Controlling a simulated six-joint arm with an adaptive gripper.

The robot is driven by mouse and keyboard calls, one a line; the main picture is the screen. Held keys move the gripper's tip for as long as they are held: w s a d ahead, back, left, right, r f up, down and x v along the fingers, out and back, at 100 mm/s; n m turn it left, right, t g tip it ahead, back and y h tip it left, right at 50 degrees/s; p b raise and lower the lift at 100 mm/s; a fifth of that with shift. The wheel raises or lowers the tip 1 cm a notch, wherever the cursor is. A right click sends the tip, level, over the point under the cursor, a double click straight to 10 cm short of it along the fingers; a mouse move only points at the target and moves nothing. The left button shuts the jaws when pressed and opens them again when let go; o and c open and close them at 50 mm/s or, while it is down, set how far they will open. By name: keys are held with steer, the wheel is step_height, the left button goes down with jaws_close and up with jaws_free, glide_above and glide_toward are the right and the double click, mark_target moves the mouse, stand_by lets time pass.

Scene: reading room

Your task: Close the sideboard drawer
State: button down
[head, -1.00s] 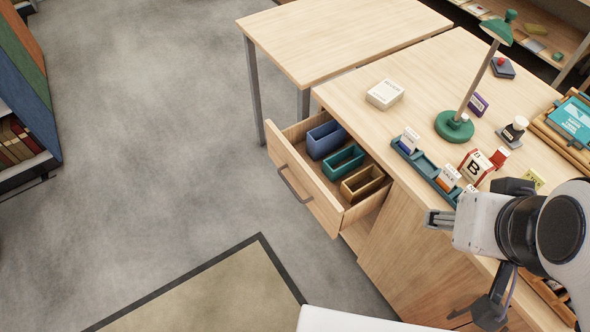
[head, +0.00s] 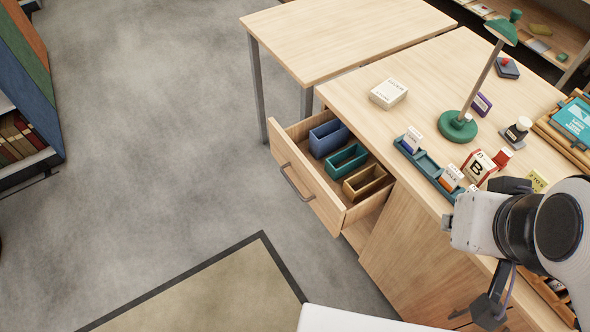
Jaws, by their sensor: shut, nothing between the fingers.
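The sideboard drawer (head: 318,193) is pulled out to the left of the wooden sideboard (head: 400,235) in the head view. Its front panel has a dark bar handle (head: 296,182). Blue, green and ochre bins stand in a row inside it. My gripper (head: 447,222) is at the right, beyond the sideboard's near side and well apart from the drawer.
A green lamp (head: 457,127), a white box (head: 388,94) and a teal card tray (head: 430,168) stand on the sideboard top. A table (head: 340,35) stands behind the drawer. The grey floor (head: 170,150) left of the drawer is clear.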

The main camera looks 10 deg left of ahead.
steer(key=w+a+f+n+g+h, duration=0.1)
steer(key=w+a+f+n+g, duration=0.1)
steer(key=w+a+f+n, duration=0.65)
steer(key=w+a+f+n+g+h, duration=0.1)
steer(key=w+a+f+n, duration=0.4)
steer(key=a+f, duration=0.65)
steer(key=w+a+f+n+g+h, duration=0.1)
steer(key=w+a+f+n+g, duration=0.1)
steer(key=w+a+f+n, duration=0.65)
steer(key=w+a+n+t+y, duration=0.1)
steer(key=w+a+n, duration=0.2)
steer(key=a, duration=0.3)
steer(key=shift+a+f+n+t, duration=0.3)
steer(key=shift+f+n, duration=0.15)
steer(key=shift+n, duration=0.35)
steer(key=shift+d, duration=0.1)
